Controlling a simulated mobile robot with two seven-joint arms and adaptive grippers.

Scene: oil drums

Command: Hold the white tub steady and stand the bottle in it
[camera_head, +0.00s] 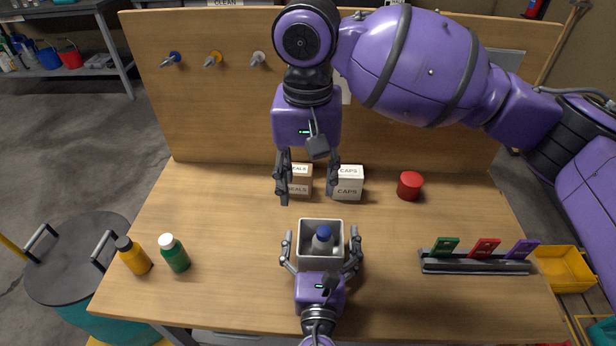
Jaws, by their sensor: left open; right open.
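The white tub (322,226) stands on the workbench near the front middle. A grey bottle with a blue cap (323,236) stands inside it and looks roughly upright. My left gripper (322,240) is at the front of the tub, open, with one finger on each side of it; I cannot tell whether the fingers touch the walls. My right gripper (308,193) is open and empty above the bench, behind the tub and in front of the small boxes. The bottle's lower part is hidden by the tub's front wall and my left gripper.
Boxes marked SEALS (299,188) and CAPS (348,190) stand behind the tub, with a red round container (409,186) to their right. Yellow (135,257) and green (175,255) bottles stand at left. A rack (475,265) with coloured tags lies at right.

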